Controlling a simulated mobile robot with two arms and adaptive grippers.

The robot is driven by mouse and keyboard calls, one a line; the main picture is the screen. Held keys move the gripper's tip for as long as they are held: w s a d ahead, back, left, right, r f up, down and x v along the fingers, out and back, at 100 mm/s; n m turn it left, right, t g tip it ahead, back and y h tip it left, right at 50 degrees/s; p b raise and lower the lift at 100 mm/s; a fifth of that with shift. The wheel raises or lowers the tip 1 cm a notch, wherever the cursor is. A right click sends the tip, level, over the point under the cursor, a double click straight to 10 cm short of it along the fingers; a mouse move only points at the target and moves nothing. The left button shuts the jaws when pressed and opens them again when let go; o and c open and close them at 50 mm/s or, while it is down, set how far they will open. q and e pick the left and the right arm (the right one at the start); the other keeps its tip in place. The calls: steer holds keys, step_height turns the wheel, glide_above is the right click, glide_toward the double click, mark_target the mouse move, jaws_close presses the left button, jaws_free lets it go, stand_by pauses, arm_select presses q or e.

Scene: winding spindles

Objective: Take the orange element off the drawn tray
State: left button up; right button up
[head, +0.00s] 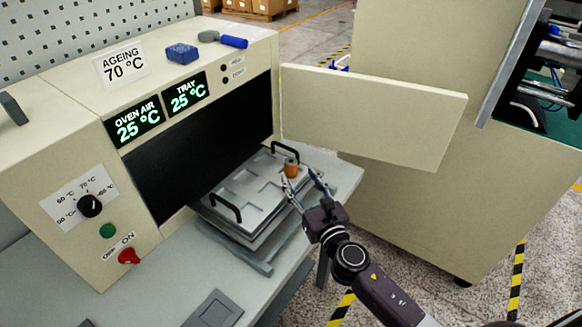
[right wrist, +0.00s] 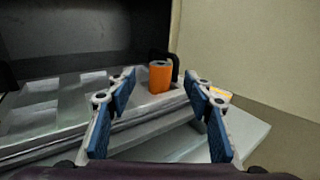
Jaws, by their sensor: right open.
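The orange element (head: 291,167) is a small upright cylinder near the right corner of the drawn tray (head: 235,190). The tray is a light grey plate with shallow square recesses and two black handles, and it sticks out of the oven opening. My right gripper (head: 303,187) is open beside the orange element, on its near right side. In the right wrist view the orange element (right wrist: 160,77) stands beyond and between the open blue-padded fingers (right wrist: 160,105), apart from them, with a black handle behind it. My left gripper is not in view.
The ageing oven (head: 190,110) has displays reading 25 °C. Its open door (head: 375,110) stands out to the right, above and behind my right gripper. A grey square pad (head: 214,310) lies on the bench in front. A blue block and a blue-handled tool lie on top.

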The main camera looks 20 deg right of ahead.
mark_target(293, 167)
steer(key=w, duration=0.5)
steer(key=shift+w+a+p, duration=0.2)
steer(key=shift+w+p, duration=0.1)
steer(key=shift+w, duration=0.05)
steer(key=shift+c, duration=0.2)
steer(key=c, duration=1.2)
